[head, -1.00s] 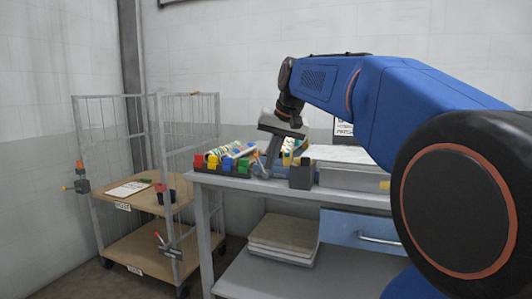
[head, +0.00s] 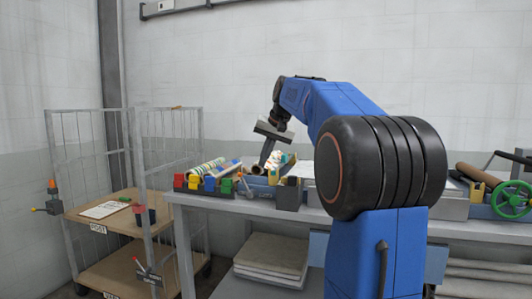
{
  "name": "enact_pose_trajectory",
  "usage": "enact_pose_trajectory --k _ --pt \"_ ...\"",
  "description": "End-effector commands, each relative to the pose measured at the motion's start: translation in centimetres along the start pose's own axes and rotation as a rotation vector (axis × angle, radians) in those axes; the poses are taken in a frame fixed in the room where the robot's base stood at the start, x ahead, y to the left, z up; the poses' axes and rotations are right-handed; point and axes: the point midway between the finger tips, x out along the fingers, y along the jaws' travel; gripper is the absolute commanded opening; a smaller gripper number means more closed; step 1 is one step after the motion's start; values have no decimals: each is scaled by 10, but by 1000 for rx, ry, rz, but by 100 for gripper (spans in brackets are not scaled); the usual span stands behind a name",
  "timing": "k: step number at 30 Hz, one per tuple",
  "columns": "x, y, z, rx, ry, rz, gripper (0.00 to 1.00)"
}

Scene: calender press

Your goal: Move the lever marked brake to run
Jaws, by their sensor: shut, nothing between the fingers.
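No marking reading "brake" or "run" can be made out, so I cannot tell which lever is the brake. A small fitting with an orange top (head: 53,188) and a dark body sits on the cart's left side. A thin lever-like rod (head: 244,184) stands at the bench's front left, its use unclear. My gripper (head: 266,162) is shut and empty, pointing down over the bench's left part, apart from the cart. Its fingertips are partly hard to make out.
The wire cart (head: 78,205) holds a clipboard (head: 103,210) on its wooden shelf. The bench (head: 200,203) carries coloured blocks (head: 209,184) and rolls near my gripper. A green handwheel (head: 511,200) stands at the far right. My arm hides the middle of the bench.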

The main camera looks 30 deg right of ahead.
Motion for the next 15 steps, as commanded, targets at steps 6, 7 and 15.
enact_pose_trajectory --k 6,7,15 --pt "40 0 1 -1 -2 0 0" --pt "44 0 1 -1 -3 0 0" --pt "65 -23 7 -1 -1 0 0"
